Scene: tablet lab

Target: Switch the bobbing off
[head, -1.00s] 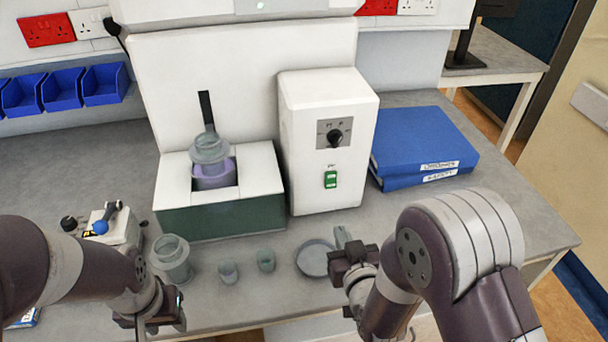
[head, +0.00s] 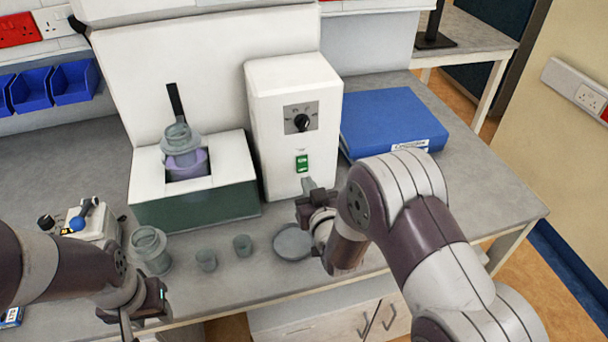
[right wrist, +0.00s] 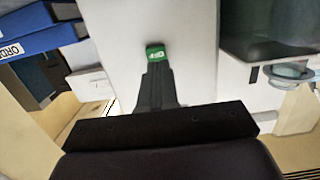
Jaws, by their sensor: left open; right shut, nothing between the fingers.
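The white control box (head: 270,88) stands upright on the bench. Its front carries a black knob (head: 301,122) on a grey plate and a green rocker switch (head: 302,163) below. My right gripper (head: 308,186) is shut and empty, its tip just below the switch in the head view. In the right wrist view the green switch (right wrist: 156,53) lies right at the fingertips (right wrist: 156,66); I cannot tell whether they touch. Left of the box, a grey basket-like vessel (head: 180,138) sits in the white and green bath (head: 200,210). My left gripper (head: 140,318) is open near the front edge.
Blue binders (head: 392,120) lie right of the box. A small device with a blue lever (head: 85,215) is at the left.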

